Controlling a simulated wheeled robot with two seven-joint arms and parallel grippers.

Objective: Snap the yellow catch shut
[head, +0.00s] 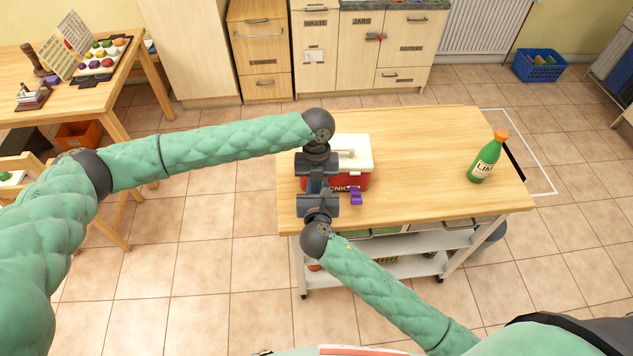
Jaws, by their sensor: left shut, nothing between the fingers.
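A red picnic box (353,178) with a white lid (357,147) stands on the wooden trolley top. A purple catch (356,196) shows at its front, towards the right. No yellow catch shows; the left part of the box front is hidden behind my grippers. My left gripper (315,183) is shut and empty, in front of the box's left end. My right gripper (321,200) comes up from below and overlaps it closely in the picture. I cannot tell if they touch each other or the box, and the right fingers are too covered to read.
A green bottle (486,157) with an orange cap stands at the right of the trolley top (425,150). The middle of the top is clear. Behind are wooden cabinets (350,50); a side table (90,85) stands at the left.

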